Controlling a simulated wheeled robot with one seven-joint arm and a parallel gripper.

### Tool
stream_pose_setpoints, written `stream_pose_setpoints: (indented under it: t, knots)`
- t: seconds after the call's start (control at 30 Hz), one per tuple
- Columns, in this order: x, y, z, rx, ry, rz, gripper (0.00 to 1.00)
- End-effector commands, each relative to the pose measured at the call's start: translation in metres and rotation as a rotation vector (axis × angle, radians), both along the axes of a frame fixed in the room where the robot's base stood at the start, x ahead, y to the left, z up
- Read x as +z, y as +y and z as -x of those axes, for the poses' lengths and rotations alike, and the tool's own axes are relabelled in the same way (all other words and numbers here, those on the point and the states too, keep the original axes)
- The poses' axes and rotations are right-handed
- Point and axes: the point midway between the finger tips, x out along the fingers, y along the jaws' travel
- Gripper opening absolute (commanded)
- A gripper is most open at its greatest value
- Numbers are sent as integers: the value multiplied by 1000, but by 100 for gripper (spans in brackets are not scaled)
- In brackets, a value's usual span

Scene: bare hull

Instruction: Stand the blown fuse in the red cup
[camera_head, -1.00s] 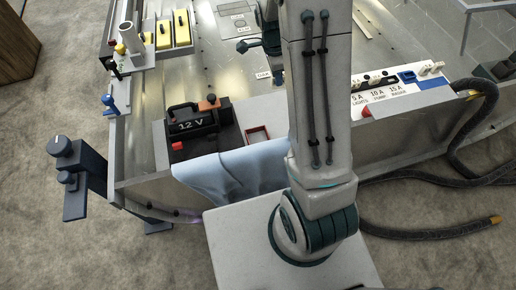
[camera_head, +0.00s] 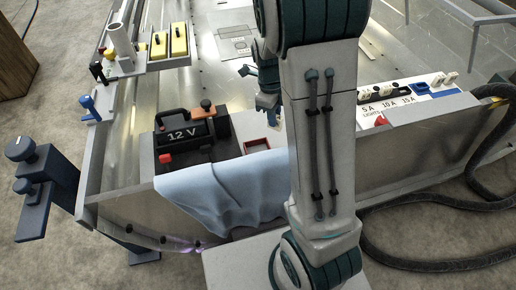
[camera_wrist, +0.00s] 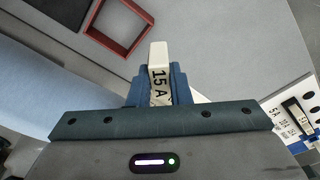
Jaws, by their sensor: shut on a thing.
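My gripper (camera_wrist: 152,82) is shut on a white fuse (camera_wrist: 158,58) marked "15 A", which sticks out past the blue fingers in the wrist view. In the head view my gripper (camera_head: 268,102) hangs left of my arm, and I cannot make out the fuse there.
A black 12 V battery (camera_head: 186,134) stands left of the cup, with a blue cloth (camera_head: 215,192) in front. A white fuse panel (camera_head: 425,98) with a red piece (camera_head: 381,121) lies to the right. Yellow blocks (camera_head: 179,40) are at the back left.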

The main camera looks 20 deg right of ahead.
Motion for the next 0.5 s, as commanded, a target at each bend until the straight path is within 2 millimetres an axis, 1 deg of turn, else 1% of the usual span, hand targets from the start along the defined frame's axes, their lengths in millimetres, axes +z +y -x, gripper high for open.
stream_pose_setpoints:
  t: [0.03,0.13,0.23,0.37,0.5]
  knots:
    - [-11,12,5,7,0,-1,0]
    - [-24,31,15,5,0,0,0]
    - [-34,46,22,3,0,0,0]
    - [-39,56,26,1,-1,0,0]
    - [-47,59,28,0,0,0,0]
